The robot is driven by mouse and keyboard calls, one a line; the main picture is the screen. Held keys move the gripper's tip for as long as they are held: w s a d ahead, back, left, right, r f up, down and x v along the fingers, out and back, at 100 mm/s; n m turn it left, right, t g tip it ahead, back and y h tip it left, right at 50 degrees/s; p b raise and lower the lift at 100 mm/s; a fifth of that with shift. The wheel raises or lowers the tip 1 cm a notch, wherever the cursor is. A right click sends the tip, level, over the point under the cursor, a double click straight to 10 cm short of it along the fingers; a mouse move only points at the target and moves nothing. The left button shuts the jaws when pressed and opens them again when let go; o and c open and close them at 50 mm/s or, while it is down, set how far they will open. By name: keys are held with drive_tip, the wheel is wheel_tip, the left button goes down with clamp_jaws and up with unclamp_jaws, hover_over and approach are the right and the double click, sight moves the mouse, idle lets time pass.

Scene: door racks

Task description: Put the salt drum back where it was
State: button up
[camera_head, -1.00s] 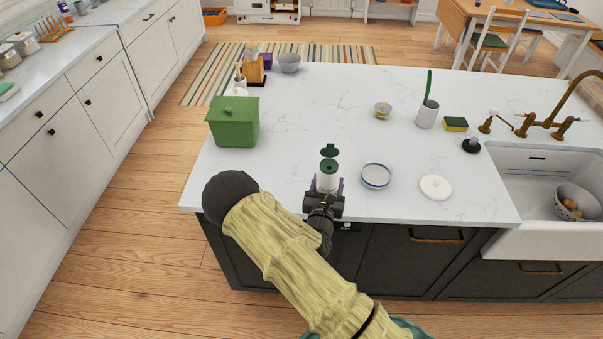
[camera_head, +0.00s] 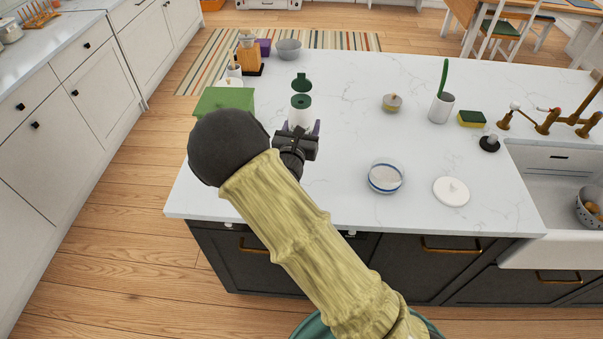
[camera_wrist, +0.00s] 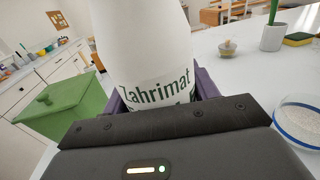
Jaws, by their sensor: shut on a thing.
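The salt drum (camera_head: 301,112) is a white cylinder with a green top and an open green flip lid, standing upright between my gripper's fingers. In the wrist view the drum (camera_wrist: 145,50) fills the middle, with green lettering "Zahrimat" on its side. My gripper (camera_head: 302,127) is shut on the drum, its purple fingers on both sides of it. The drum is over the white island counter (camera_head: 330,210); I cannot tell if its base touches the counter.
A green lidded bin (camera_head: 222,100) stands left of the drum, partly behind my arm. A blue-rimmed bowl of white grains (camera_head: 385,178) and a white round lid (camera_head: 451,191) lie to the right. A small lidded jar (camera_head: 392,102) stands further back.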

drive_tip(key=shift+r, duration=0.1)
drive_tip(key=shift+f+p, duration=0.7)
drive_tip(key=shift+f, duration=2.2)
drive_tip(key=shift+f+p, duration=0.5)
drive_tip(key=shift+f, duration=1.6)
drive_tip(key=shift+f, duration=0.2)
drive_tip(key=o, duration=1.4)
drive_tip(key=shift+c, duration=0.2)
drive_tip(key=shift+s+r, duration=0.1)
drive_tip(key=shift+r, duration=0.1)
